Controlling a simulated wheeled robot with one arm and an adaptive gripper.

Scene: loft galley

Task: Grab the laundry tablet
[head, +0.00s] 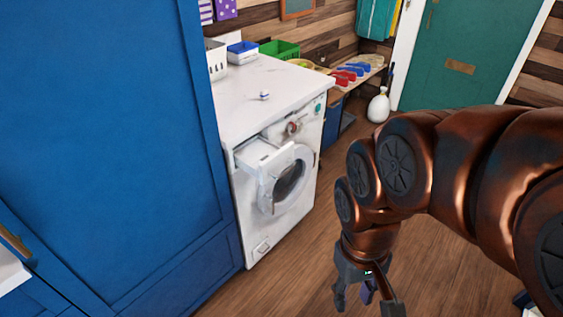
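A small white and blue block, which looks like the laundry tablet (264,95), lies on the white top of the washing machine, near its front edge. My gripper (367,300) hangs low over the wooden floor, right of and nearer than the machine, well apart from the tablet. Its fingers are spread. A small dark purple piece shows between them; I cannot tell whether it is part of the gripper.
The washing machine (258,225) has its detergent drawer (265,158) pulled out and its round door (290,182) at the front. A blue bin (242,53), white basket (216,60) and green bin (280,50) stand behind the tablet. A tall blue cabinet (105,130) borders the left.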

